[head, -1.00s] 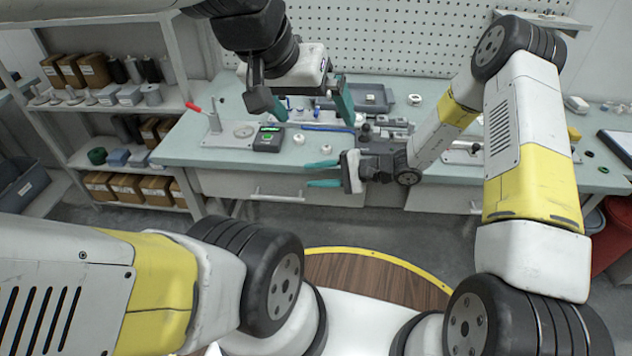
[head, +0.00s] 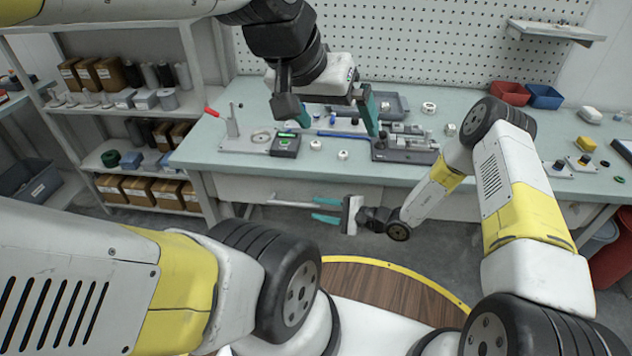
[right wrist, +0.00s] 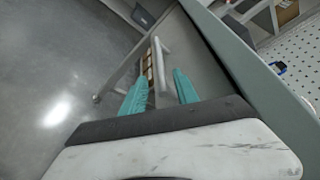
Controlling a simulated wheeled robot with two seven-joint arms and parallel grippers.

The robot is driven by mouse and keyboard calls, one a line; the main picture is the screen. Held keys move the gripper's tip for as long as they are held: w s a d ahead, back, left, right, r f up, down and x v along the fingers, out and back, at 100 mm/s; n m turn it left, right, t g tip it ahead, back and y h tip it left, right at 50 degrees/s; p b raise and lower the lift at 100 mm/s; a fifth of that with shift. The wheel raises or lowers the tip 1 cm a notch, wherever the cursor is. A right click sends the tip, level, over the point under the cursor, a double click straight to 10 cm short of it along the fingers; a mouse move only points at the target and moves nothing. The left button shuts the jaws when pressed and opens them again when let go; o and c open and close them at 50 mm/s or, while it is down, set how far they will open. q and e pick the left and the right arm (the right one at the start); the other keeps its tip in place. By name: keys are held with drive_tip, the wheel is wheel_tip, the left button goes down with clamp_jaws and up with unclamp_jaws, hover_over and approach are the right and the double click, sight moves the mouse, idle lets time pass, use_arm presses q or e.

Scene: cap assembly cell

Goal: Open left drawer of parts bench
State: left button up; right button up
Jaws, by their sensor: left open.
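The parts bench (head: 215,170) has a pale teal top. The left drawer (head: 256,188) is in its front, with a light bar handle (head: 288,202). The drawer looks shut. My right gripper (head: 314,209) is open in front of the drawer, its teal fingers pointing left at the handle's right end. In the right wrist view the handle (right wrist: 154,62) runs between the two open fingertips (right wrist: 160,78) of that gripper; whether they touch it cannot be told. My left gripper (head: 336,112) is open and empty above the bench top.
A box with a green display (head: 286,145), small white rings (head: 343,155) and a dark fixture (head: 405,150) stand on the bench. Shelving with cartons (head: 155,190) is at the left. Red and blue bins (head: 511,93) stand at the back right. Floor before the drawer is clear.

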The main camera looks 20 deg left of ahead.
sight(308, 206)
drive_tip(key=x, duration=0.7)
drive_tip(key=shift+a, duration=0.15)
drive_tip(key=shift+c, duration=0.3)
clamp_jaws()
idle(1.0)
